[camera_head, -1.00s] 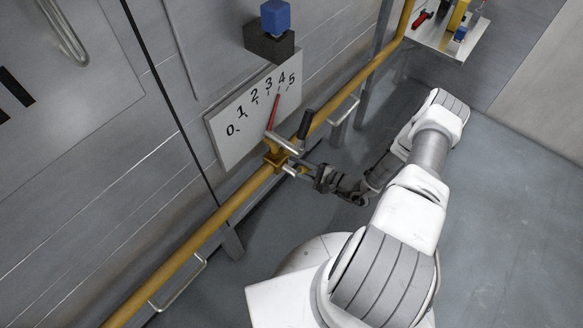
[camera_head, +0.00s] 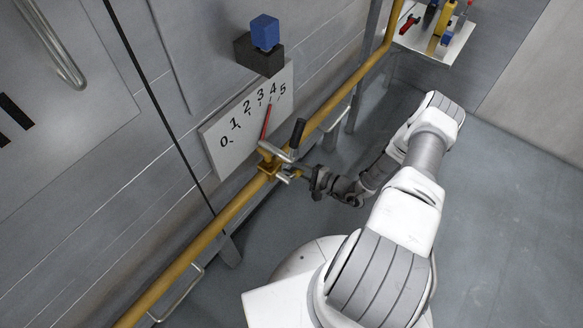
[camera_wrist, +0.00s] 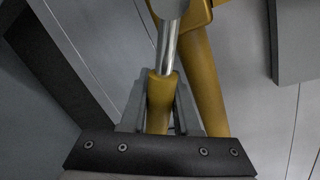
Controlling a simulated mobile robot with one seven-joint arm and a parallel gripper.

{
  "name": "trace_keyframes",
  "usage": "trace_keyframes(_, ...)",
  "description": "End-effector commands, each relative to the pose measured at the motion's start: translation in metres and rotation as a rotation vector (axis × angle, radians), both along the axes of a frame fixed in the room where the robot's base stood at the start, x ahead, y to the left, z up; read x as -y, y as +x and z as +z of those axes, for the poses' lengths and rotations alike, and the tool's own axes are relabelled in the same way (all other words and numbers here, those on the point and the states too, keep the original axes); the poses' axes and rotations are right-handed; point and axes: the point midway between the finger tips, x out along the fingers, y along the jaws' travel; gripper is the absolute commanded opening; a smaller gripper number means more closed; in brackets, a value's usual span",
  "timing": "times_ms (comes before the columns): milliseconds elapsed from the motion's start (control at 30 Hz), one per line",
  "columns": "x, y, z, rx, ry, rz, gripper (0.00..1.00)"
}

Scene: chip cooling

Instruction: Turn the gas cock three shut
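The gas cock (camera_head: 267,168) is a brass-yellow fitting on the yellow pipe, with a grey lever (camera_head: 274,151) and an upright black handle (camera_head: 297,133). Its red pointer (camera_head: 267,121) points between 3 and 4 on a white scale plate (camera_head: 228,140) numbered 0 to 5. My gripper (camera_head: 286,174) is at the cock, below the lever and beside the pipe. In the wrist view, the fingers of my gripper (camera_wrist: 161,112) stand on either side of a yellow stub (camera_wrist: 160,92) with a metal rod above it. Whether they press on it cannot be told.
The yellow pipe (camera_head: 185,262) runs diagonally along the grey wall, with metal brackets (camera_head: 180,293) beside it. A blue block (camera_head: 265,32) sits on a dark box above the scale. A shelf (camera_head: 428,42) with tools is at the top right. The floor at right is clear.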

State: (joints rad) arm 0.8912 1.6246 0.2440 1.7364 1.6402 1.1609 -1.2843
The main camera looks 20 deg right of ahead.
Motion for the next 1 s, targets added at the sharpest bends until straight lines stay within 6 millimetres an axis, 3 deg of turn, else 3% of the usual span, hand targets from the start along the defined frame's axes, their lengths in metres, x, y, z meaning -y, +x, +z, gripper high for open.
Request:
trace_keyframes(33,0.002,0.001,0.000,0.001,-0.001,-0.003,0.37)
trace_keyframes(167,0.001,0.001,0.000,0.001,0.000,-0.003,0.59)
trace_keyframes(567,-0.002,0.000,-0.003,-0.019,0.036,0.000,0.59)
trace_keyframes(1000,-0.023,-0.014,-0.028,-0.249,0.366,0.002,0.59)
